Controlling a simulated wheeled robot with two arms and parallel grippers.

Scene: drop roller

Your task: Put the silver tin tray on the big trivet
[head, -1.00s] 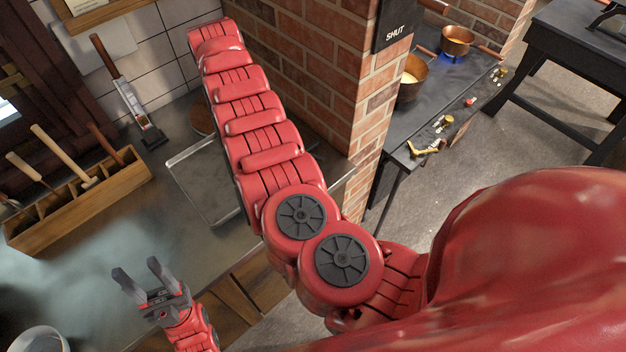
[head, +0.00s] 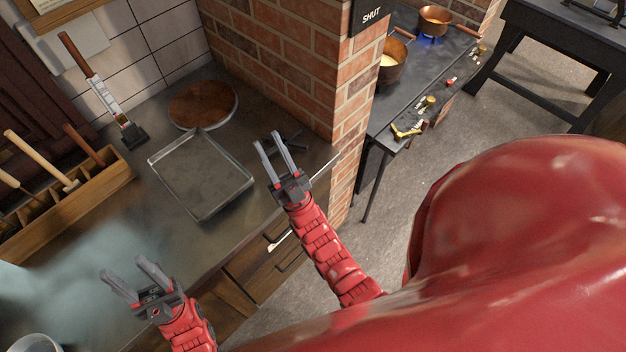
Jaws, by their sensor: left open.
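The silver tin tray (head: 200,176), square and shallow with a raised rim, lies flat on the grey counter in the head view. My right gripper (head: 268,140) is open and empty, just right of the tray's right corner. My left gripper (head: 122,268) is open and empty, lower left of the tray.
A round tin with a brown surface (head: 203,103) sits behind the tray, close to its back corner. A wooden tool rack (head: 75,205) stands at left. A brick pillar (head: 290,60) rises at the back right. Counter in front of the tray is clear.

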